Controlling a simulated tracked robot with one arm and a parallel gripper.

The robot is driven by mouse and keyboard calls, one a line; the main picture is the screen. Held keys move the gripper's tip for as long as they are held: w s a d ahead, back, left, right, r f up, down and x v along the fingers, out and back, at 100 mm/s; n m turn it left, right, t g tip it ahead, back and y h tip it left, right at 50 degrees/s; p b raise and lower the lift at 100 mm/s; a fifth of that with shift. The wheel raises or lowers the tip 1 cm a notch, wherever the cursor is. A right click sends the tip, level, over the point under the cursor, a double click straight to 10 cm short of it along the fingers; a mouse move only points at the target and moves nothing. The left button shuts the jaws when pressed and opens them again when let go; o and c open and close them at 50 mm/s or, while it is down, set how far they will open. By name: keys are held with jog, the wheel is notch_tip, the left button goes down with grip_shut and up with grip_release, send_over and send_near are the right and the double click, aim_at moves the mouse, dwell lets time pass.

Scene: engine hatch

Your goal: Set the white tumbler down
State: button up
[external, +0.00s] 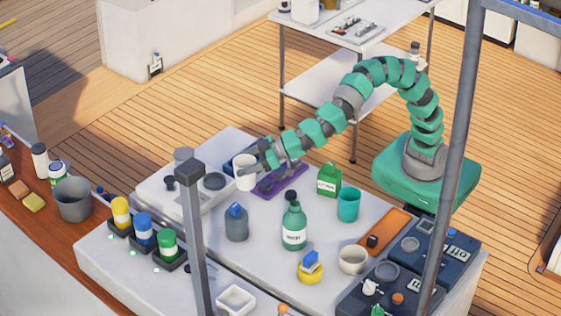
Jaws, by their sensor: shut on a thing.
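The white tumbler (246,179) is upright near the left-middle of the white worktop, beside the purple mat (278,181). My gripper (250,170) is shut on the tumbler, reaching it from the right. The fingers are small and partly hidden against the tumbler. I cannot tell whether the tumbler's base touches the surface below it.
A raised white panel (160,192) lies to the left. A grey post (192,230) rises in front. Some worktop is clear between the bottles.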

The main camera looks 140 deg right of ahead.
aim_at(248, 183)
notch_tip(248, 183, down, 9)
jog(key=b, duration=0.4)
jog(key=shift+r, duration=0.2)
jog(key=shift+f, duration=0.1)
jog(key=o, duration=1)
jog(key=shift+s+a+r, duration=0.25)
jog(key=shift+s+r, duration=0.05)
jog(key=p+v, duration=0.2)
jog(key=v, duration=0.9)
jog(key=shift+p, duration=0.35)
